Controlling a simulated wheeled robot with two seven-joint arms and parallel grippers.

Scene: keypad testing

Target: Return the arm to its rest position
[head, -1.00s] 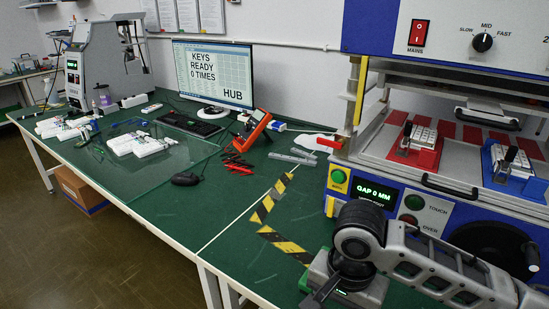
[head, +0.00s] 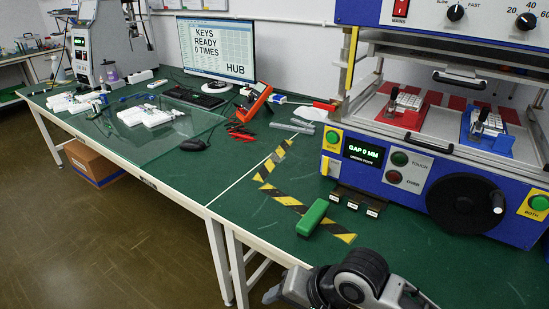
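My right arm comes in at the bottom of the head view, and its gripper (head: 272,292) is low at the table's front edge. Its fingers are mostly cut off or hidden, so I cannot tell whether they are open or shut. My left gripper is not in view.
Several small dark labelled blocks (head: 354,203) sit before the machine. Keypads stand in a red fixture (head: 405,109) and a blue fixture (head: 487,131). Floor (head: 120,240) is open at front left.

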